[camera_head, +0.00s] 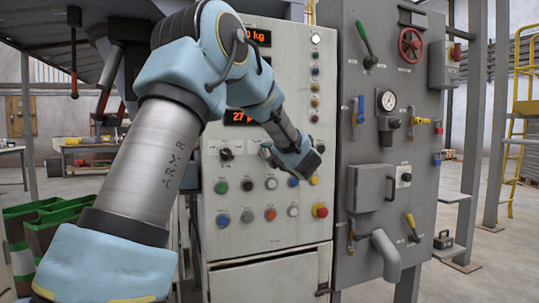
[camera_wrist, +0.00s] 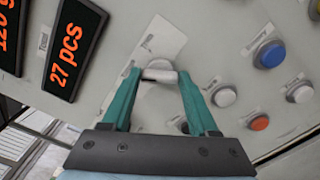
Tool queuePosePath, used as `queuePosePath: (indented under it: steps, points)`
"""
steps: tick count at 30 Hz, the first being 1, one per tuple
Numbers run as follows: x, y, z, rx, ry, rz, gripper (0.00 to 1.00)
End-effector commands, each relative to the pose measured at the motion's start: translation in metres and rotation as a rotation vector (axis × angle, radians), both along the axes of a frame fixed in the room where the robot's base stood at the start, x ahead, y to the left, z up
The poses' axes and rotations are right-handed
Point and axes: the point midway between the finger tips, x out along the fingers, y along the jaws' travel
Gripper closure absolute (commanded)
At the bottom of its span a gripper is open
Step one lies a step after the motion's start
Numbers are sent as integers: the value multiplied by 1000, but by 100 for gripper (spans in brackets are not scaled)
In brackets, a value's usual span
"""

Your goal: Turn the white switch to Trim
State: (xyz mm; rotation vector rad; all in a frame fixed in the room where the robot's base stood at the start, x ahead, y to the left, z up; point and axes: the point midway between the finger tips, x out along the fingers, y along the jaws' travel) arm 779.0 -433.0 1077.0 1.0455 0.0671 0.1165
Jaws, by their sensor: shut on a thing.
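The white switch (camera_wrist: 159,75) sits on a pale label plate (camera_wrist: 158,44) on the control panel. My gripper (camera_wrist: 158,73) has its two teal fingers on either side of the switch, with the tips closed on it. In the head view my gripper (camera_head: 268,150) reaches the panel below the lower red display, and my wrist hides most of the switch there. The lettering around the switch is too small to read, so I cannot tell which position it points to.
The panel carries a display (camera_wrist: 74,48) reading "27 pcs", a black knob (camera_head: 226,154), blue (camera_wrist: 269,54), white (camera_wrist: 224,96) and orange (camera_wrist: 258,123) buttons close to my gripper, and a red emergency button (camera_head: 320,210). A grey panel (camera_head: 370,100) with valves and levers stands to the right.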

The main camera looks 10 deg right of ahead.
Motion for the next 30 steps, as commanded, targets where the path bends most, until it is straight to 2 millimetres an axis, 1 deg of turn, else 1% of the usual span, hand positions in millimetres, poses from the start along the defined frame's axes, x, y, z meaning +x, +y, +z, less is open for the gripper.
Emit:
queuePosePath:
  steps: [1,7,14,19,23,30]
  points:
    - [0,0,0,0,0,0,73]
    - [0,0,0,0,0,0,96]
    - [0,0,0,17,2,0,96]
    - [0,0,0,76,10,0,96]
    - [-1,-1,-1,160,21,-1,96]
    - [-1,-2,-1,372,49,-3,96]
